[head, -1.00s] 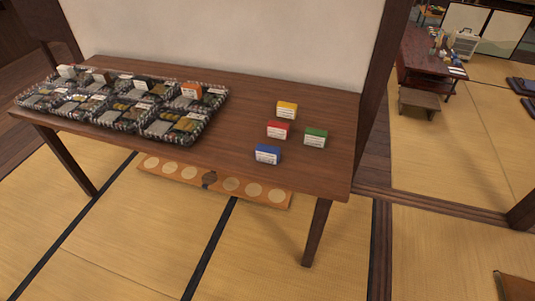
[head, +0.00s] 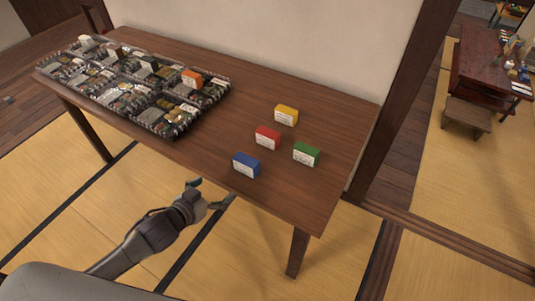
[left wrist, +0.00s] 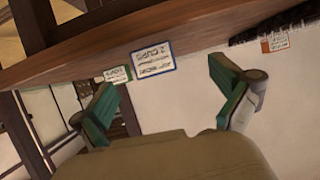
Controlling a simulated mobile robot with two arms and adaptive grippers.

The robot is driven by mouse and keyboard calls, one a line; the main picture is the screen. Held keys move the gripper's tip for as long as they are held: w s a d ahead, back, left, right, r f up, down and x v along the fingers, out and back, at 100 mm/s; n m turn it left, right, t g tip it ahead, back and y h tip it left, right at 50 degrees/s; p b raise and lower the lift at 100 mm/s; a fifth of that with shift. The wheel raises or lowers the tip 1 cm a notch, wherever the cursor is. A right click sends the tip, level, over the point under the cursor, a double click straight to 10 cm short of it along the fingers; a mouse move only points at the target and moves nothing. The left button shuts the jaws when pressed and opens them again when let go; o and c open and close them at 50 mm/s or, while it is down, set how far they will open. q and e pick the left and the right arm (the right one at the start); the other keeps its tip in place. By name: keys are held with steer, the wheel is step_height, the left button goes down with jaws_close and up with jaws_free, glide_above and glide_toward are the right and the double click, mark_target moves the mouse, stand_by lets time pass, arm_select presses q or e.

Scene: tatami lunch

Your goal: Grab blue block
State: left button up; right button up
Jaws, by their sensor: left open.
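The blue block (head: 246,165) stands on the wooden table near its front edge, its white label facing the front. In the left wrist view the blue block (left wrist: 153,61) shows as a blue-edged label between the fingers, farther off. My left gripper (head: 212,191) is open and empty, in front of the table edge and short of the block, not touching it. Its two green-padded fingers show apart in the left wrist view (left wrist: 167,70). My right gripper is not in view.
Red (head: 267,137), green (head: 306,154) and yellow (head: 286,115) blocks stand close behind and right of the blue one. Several black bento trays (head: 172,128) fill the table's left side, with an orange block (head: 192,78) on them. The table edge (head: 215,176) lies between gripper and block.

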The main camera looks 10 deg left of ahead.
mark_target(243, 166)
arm_select(q)
steer(key=shift+h, duration=0.3)
steer(key=w+d, duration=0.1)
steer(key=w, duration=0.1)
steer(key=w+d, duration=0.1)
steer(key=w, duration=0.1)
steer(key=w+d, duration=0.2)
steer(key=w, duration=0.1)
steer(key=shift+f, duration=0.15)
steer(key=shift+w+d+f, duration=0.25)
steer(key=shift+w+f, duration=0.05)
steer(key=shift+w, duration=0.3)
steer(key=x, duration=0.4)
steer(key=shift+w+d+f, duration=0.15)
steer(key=shift+w, duration=0.15)
steer(key=c, duration=0.9)
steer(key=shift+c, duration=0.5)
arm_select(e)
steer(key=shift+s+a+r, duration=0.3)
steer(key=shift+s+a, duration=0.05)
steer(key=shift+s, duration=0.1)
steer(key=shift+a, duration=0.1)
